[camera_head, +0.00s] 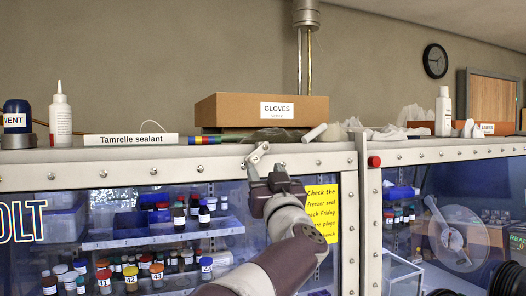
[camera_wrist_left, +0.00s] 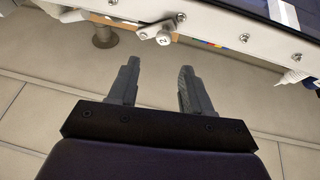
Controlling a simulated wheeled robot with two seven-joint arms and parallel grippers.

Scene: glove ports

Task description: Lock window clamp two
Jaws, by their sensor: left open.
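Window clamp two is a small pale lever (camera_head: 257,153) on the white top rail of the glove box, tilted up to the right in the head view. In the left wrist view its round end (camera_wrist_left: 164,39) carries a "2" and sits beyond the fingertips. My left gripper (camera_head: 267,172) is just below the clamp in the head view. In the left wrist view the two fingers (camera_wrist_left: 157,72) are apart with nothing between them. The gripper hides part of the rail and window behind it. My right gripper is not in view.
Above the rail lie a gloves box (camera_head: 262,109), a sealant box (camera_head: 131,140) and a white bottle (camera_head: 60,116). A red button (camera_head: 374,161) is on the post to the right. A yellow note (camera_head: 323,208) is beside my arm. Bottles stand on shelves behind the window.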

